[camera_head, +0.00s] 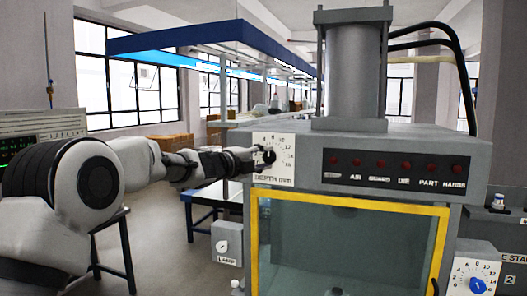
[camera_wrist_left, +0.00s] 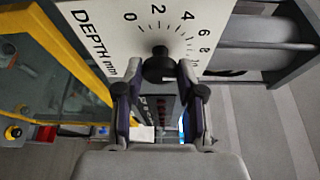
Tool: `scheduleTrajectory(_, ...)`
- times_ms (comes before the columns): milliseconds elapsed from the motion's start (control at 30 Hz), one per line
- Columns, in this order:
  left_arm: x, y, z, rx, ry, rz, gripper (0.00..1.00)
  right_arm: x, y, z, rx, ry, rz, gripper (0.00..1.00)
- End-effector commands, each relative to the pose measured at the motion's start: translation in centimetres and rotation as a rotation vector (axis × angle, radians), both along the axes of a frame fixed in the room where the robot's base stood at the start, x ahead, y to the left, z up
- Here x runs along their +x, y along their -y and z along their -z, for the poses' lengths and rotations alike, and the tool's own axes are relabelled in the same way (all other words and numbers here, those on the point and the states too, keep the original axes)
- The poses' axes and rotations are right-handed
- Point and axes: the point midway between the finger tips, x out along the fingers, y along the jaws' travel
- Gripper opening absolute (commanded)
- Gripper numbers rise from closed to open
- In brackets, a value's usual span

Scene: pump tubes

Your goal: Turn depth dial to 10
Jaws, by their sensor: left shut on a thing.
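The depth dial is a black knob (camera_head: 268,157) on a white plate (camera_head: 287,140) marked "DEPTH mm", on the upper left front of the grey press. In the left wrist view the knob (camera_wrist_left: 158,66) sits at the centre of the tilted plate (camera_wrist_left: 112,42), with numbers 0, 2, 4, 6, 8 and part of 10 showing. My left gripper (camera_head: 256,158) reaches in from the left; in the wrist view its two fingers (camera_wrist_left: 157,78) are shut on the knob, one on either side. Which number the knob points to is unclear. My right gripper is not in view.
The press (camera_head: 400,145) carries a row of red lamps (camera_head: 381,163) and a yellow-framed clear guard (camera_head: 350,200). A grey box with a small dial (camera_head: 222,246) hangs left below. A second plate with a blue knob (camera_head: 478,286) stands at lower right. A workbench (camera_head: 212,193) is behind my arm.

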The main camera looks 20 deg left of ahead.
Motion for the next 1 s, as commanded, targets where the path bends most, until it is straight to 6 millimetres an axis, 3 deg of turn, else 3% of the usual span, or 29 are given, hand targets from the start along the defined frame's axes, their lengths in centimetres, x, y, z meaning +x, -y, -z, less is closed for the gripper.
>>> scheduleTrajectory(100,0.0,0.0,-0.5,0.106,0.002,0.0,0.04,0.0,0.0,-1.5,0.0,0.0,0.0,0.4)
scheduleTrajectory(500,0.0,0.2,-0.4,0.381,0.01,0.002,0.04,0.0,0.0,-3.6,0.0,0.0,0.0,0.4)
scheduleTrajectory(1000,0.0,0.2,-0.1,0.46,0.012,0.001,0.03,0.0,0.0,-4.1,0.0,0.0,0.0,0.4)
